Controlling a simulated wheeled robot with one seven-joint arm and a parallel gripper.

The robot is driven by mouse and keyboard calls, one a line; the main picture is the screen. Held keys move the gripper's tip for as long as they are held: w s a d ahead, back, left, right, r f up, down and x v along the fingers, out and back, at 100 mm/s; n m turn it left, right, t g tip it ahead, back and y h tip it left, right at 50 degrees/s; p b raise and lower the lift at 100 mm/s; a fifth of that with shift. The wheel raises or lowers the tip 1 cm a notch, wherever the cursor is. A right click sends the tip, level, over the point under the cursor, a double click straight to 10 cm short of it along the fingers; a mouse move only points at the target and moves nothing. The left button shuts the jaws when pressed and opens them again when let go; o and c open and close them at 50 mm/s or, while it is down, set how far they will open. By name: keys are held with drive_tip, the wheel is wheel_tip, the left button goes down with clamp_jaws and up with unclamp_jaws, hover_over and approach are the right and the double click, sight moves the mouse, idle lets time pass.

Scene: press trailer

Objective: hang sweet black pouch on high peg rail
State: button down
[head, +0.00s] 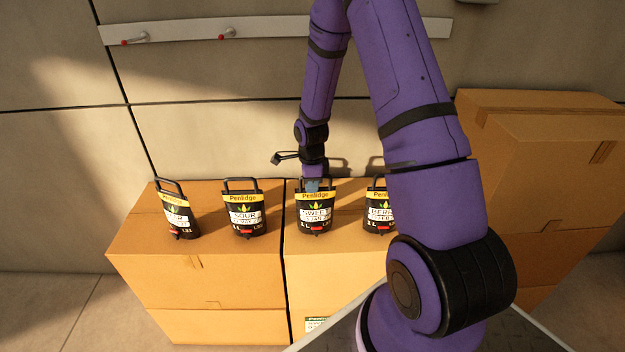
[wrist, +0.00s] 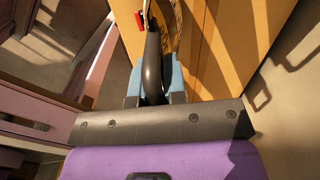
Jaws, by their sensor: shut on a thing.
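The sweet black pouch (head: 315,211) stands upright on the cardboard boxes in the head view, with a yellow Penlidge band and a black loop handle. My gripper (head: 312,186) is at its handle from behind and above. In the wrist view my gripper (wrist: 154,92) has its blue fingers shut on the black handle (wrist: 153,62); the pouch body is mostly out of that view. The high peg rail (head: 280,30) is a pale strip on the wall, with red-tipped pegs (head: 133,39) and (head: 228,33) showing at its left. My arm hides part of the rail.
Other black pouches stand on the boxes: one at far left (head: 177,212), a sour one (head: 245,212), and one at right (head: 379,212) partly behind my arm. A taller cardboard box (head: 545,150) stands at right. The wall between boxes and rail is clear at left.

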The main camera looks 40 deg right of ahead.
drive_tip(key=c, duration=1.6)
unclamp_jaws()
drive_tip(key=shift+f, duration=0.2)
drive_tip(key=o, duration=0.4)
drive_tip(key=shift+o, duration=0.2)
wheel_tip(320, 180, up, 11)
wheel_tip(320, 180, up, 10)
drive_tip(key=n+t, duration=0.1)
drive_tip(key=n, duration=0.4)
hover_over(312, 203)
drive_tip(key=s+a, duration=0.3)
drive_tip(key=a, duration=0.1)
drive_tip(key=s+a+r+n+t, duration=0.25)
drive_tip(key=s+r+n, duration=0.35)
drive_tip(key=r, duration=0.4)
drive_tip(key=s+a+r+n+t, duration=0.1)
drive_tip(key=s+a+r+n, duration=0.2)
drive_tip(key=s+n, duration=0.3)
drive_tip(key=s+a+r+n, duration=0.3)
drive_tip(key=s+r+n, duration=0.2)
drive_tip(key=s, duration=0.6)
drive_tip(key=shift+r+n+t, duration=0.3)
drive_tip(key=shift+n+t, duration=0.05)
drive_tip(key=shift+n, duration=0.65)
